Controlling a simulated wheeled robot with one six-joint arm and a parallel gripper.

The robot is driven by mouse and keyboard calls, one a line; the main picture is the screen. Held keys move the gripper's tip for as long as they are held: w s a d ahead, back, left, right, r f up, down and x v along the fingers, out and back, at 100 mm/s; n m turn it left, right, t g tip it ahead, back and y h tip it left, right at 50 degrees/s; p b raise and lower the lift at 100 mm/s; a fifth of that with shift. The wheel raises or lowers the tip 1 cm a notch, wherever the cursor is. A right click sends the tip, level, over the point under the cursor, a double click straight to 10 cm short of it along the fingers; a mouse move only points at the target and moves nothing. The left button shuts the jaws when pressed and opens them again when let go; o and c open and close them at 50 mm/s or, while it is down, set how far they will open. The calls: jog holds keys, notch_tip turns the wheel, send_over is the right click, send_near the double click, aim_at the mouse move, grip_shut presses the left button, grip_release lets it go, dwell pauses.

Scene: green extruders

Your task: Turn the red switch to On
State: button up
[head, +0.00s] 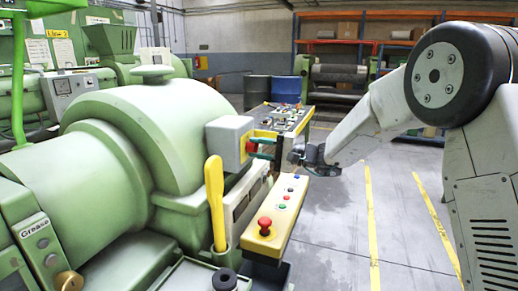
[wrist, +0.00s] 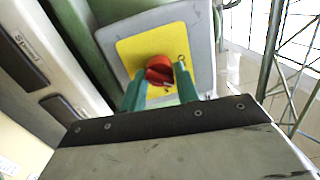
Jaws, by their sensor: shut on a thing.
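The red switch (wrist: 159,69) is a rotary knob on a yellow plate (wrist: 135,55), fixed to a grey box. In the wrist view my gripper (wrist: 160,80) has its two green fingers on either side of the knob, shut on it. In the head view the red switch (head: 252,146) shows on the side of the grey box (head: 226,140), and my gripper's fingers reach it from the right. The knob looks tilted. The lettering on the plate is too small or hidden to read fully.
A yellow control box (head: 285,205) with a red mushroom button (head: 265,226) and smaller buttons lies just below my gripper. A yellow handle (head: 215,200) stands at its left. The green extruder (head: 140,120) fills the left. Floor at the right is open.

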jog(key=m, duration=0.6)
jog(key=shift+s+f+t, duration=0.1)
jog(key=shift+f+t, duration=0.15)
jog(key=shift+t, duration=0.05)
jog(key=m, duration=0.5)
jog(key=shift+s+f+t, duration=0.1)
jog(key=shift+t, duration=0.2)
jog(key=shift+m, duration=0.3)
jog(key=o, duration=1)
jog(key=shift+a, duration=0.1)
jog(key=shift+c, duration=0.2)
jog(key=v, duration=0.8)
